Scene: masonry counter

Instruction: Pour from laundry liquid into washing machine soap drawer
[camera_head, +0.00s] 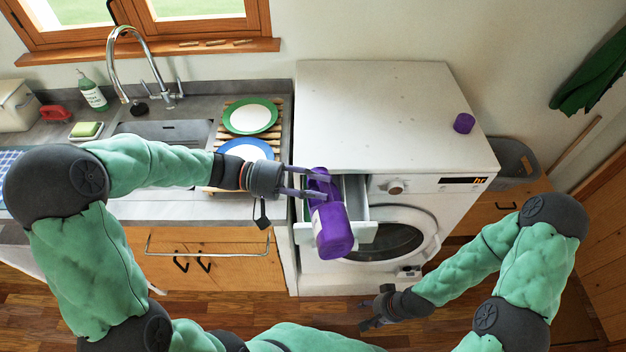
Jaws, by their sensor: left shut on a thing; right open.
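The purple laundry liquid bottle (334,234) with a pale label is tilted over the pulled-out soap drawer (361,213), its upper end toward the drawer and its base toward me. My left gripper (324,183) is shut on the bottle near its upper end. The bottle's mouth and any stream of liquid cannot be made out. The white washing machine (345,105) stands right of the counter. A purple cap (464,123) lies on its top at the right. My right gripper (366,314) is open and empty, low in front of the machine, apart from everything.
A dish rack with a green-rimmed plate (250,116) and a blue-rimmed plate (246,150) sits left of the machine. A tall faucet (150,75) and sink (165,131) are further left. A grey basket (512,160) is at right. Most of the machine top is clear.

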